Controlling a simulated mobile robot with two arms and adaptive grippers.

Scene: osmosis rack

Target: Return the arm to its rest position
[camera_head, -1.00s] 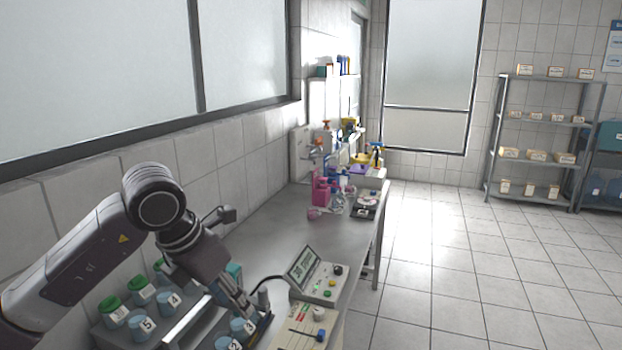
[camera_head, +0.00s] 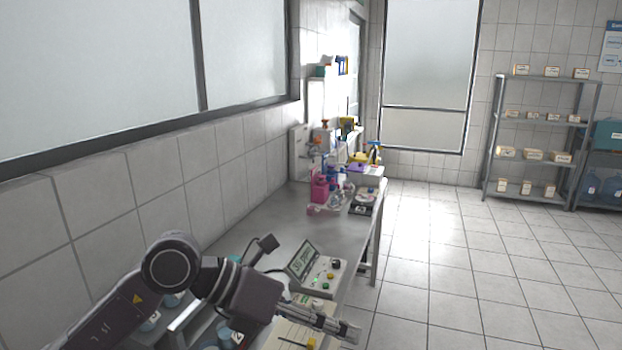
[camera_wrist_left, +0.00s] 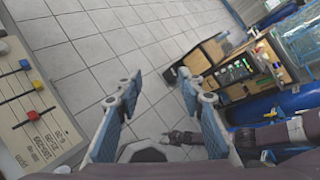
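My left arm reaches in from the lower left in the head view. Its gripper (camera_head: 342,326) is at the front edge of the bench, over the slider panel (camera_head: 290,336). In the left wrist view the two fingers (camera_wrist_left: 160,88) are apart with nothing between them, and floor tiles show beyond. A dark arm-like part (camera_wrist_left: 190,138), probably my right arm, shows low in the left wrist view; its fingers are too small to read. The numbered blue cups (camera_head: 149,322) in the rack are mostly hidden behind my left arm.
A display unit (camera_head: 318,272) with knobs stands on the bench (camera_head: 285,235) near the gripper. Pink bottles (camera_head: 320,187) and a scale (camera_head: 362,205) stand farther back. The tiled floor (camera_head: 450,270) to the right is clear. A shelf rack (camera_head: 545,120) stands at the far wall.

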